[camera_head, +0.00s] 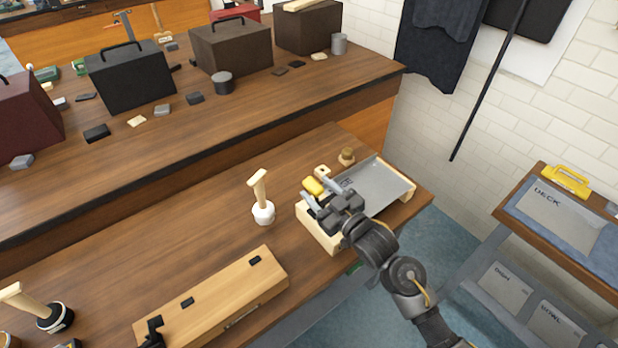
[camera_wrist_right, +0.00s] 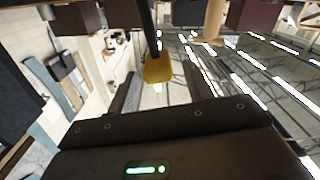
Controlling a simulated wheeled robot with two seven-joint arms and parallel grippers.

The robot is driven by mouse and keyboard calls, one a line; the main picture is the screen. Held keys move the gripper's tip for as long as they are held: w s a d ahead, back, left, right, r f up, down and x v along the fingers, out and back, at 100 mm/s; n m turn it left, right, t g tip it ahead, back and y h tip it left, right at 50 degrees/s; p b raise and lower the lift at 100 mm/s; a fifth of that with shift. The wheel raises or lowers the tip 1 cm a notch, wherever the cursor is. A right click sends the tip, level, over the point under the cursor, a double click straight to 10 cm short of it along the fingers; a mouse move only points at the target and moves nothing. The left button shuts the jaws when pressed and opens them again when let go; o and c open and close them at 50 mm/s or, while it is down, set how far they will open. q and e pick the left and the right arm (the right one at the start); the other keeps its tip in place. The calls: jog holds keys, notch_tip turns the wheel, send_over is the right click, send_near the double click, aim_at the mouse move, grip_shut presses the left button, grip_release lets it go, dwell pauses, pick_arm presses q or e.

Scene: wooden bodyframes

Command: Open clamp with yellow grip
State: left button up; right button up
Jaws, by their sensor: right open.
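The clamp's yellow grip (camera_head: 313,186) stands at the left end of a grey tray-like fixture with a wooden frame (camera_head: 378,188), near the right edge of the workbench. My right gripper (camera_head: 318,189) is open, with its two fingers near the yellow grip, one to each side as seen from the head. In the right wrist view the yellow grip (camera_wrist_right: 158,68) hangs on a dark bar ahead of the gap between the fingers. I cannot tell whether a finger touches it. The rest of the clamp is mostly hidden by my gripper. My left gripper is not in view.
A long wooden block (camera_head: 215,300) lies at the front. A small wooden knob (camera_head: 347,156) is behind the fixture. A second bench with dark toolboxes (camera_head: 231,47) runs behind. Bare benchtop lies left of the mallet.

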aim_at(309, 181)
jog(key=shift+p+x, duration=0.35)
jog(key=shift+x, duration=1.85)
jog(key=shift+s, duration=0.1)
grip_shut()
